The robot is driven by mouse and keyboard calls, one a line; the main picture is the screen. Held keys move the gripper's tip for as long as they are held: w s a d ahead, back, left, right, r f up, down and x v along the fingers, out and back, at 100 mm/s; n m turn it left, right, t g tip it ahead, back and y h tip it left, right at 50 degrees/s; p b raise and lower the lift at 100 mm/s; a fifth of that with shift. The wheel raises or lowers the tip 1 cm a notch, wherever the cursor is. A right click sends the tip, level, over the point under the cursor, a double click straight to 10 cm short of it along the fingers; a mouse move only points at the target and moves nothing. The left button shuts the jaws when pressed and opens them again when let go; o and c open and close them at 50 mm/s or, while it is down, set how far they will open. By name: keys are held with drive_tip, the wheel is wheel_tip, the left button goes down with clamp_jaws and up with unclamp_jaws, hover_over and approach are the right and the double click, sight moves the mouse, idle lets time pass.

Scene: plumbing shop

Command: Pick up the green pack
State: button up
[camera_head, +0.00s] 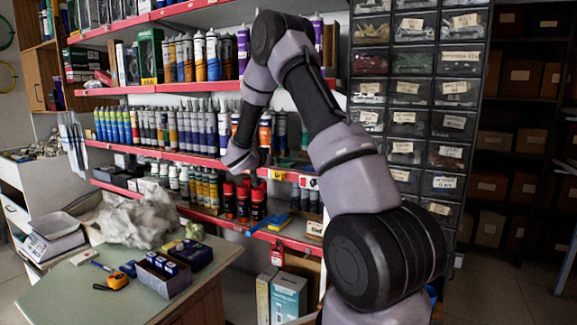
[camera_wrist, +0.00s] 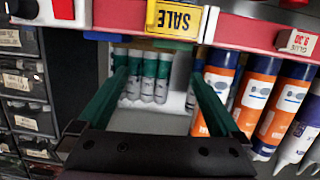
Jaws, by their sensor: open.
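My gripper (camera_wrist: 160,92) is open and empty in the wrist view, its two dark green fingers apart in front of a shelf. Between and beyond the fingers stand grey tubes with green tops (camera_wrist: 148,82). A green strip (camera_wrist: 140,37) shows just under the red shelf edge; I cannot tell whether it is part of a pack. In the head view my gripper (camera_head: 268,150) is small and partly hidden by my arm at the middle shelf. A dark green box (camera_head: 151,56) stands on the upper shelf at left.
Orange and blue tubes (camera_wrist: 255,100) stand close to the right finger. A yellow SALE tag (camera_wrist: 178,18) hangs on the shelf edge. Labelled drawers (camera_head: 407,87) stand right of the shelves. The table (camera_head: 62,300) at front left holds boxes, a tape measure and crumpled wrapping.

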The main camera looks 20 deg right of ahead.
sight(280, 169)
drive_tip(key=shift+t, duration=0.5)
drive_tip(key=w+d, duration=0.1)
drive_tip(key=w+d+f, duration=0.1)
drive_tip(key=w, duration=0.1)
drive_tip(key=w+d+f, duration=0.1)
drive_tip(key=shift+w+f, duration=0.1)
drive_tip(key=shift+w, duration=0.05)
drive_tip(key=x, duration=0.4)
drive_tip(key=shift+w+d+f, duration=0.15)
drive_tip(key=shift+d+f, duration=0.1)
drive_tip(key=shift+d, duration=0.1)
drive_tip(key=shift+w+d, duration=0.4)
drive_tip(key=c, duration=1.3)
drive_tip(key=shift+s+a+r, duration=0.15)
drive_tip(key=shift+r, duration=0.25)
drive_tip(key=r, duration=0.6)
drive_tip(key=shift+s+a+r, duration=0.1)
drive_tip(key=shift+s+a, duration=0.15)
drive_tip(key=shift+a, duration=0.15)
drive_tip(key=f+v, duration=0.1)
drive_tip(key=v, duration=0.5)
drive_tip(key=f+v, duration=0.1)
drive_tip(key=v, duration=0.5)
drive_tip(key=f+v, duration=0.1)
drive_tip(key=v, duration=0.5)
drive_tip(key=shift+s+a+f, duration=0.2)
drive_tip(key=shift+s+a, duration=0.1)
drive_tip(key=shift+s, duration=0.05)
